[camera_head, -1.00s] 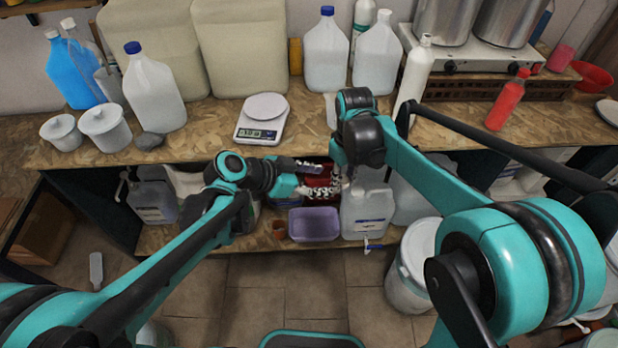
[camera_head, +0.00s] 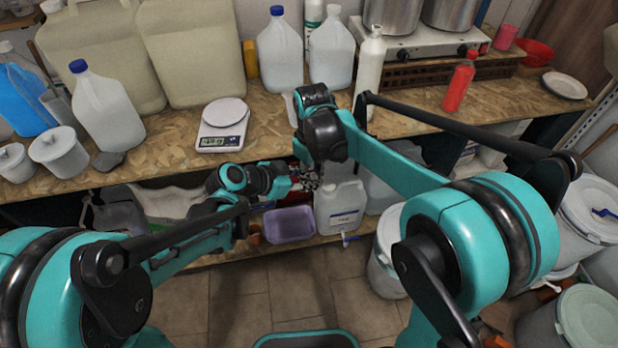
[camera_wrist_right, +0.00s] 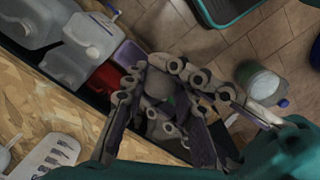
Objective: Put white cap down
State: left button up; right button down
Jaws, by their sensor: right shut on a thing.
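My right gripper (camera_wrist_right: 160,105) shows from above in the right wrist view. Its fingers are closed around a small pale thing (camera_wrist_right: 160,86), which looks like the white cap but is dim and partly covered by the fingers. In the head view my right wrist hangs over the worktop's front edge, and its fingertips are hidden behind the wrist. My left gripper (camera_head: 284,182) is at the front of the lower shelf, left of the right wrist. Its fingers are too small and covered to tell whether they are open.
A kitchen scale (camera_head: 222,126) stands on the wooden worktop (camera_head: 180,152). White jugs (camera_head: 280,50) and a red bottle (camera_head: 459,82) stand there too. Below are a purple bin (camera_head: 289,224) and a white jug (camera_head: 340,208). Bare worktop lies right of the scale.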

jog(key=c, duration=1.1)
grip_release()
jog(key=shift+w+a, duration=0.1)
jog(key=shift+w, duration=0.05)
jog(key=shift+c, duration=0.2)
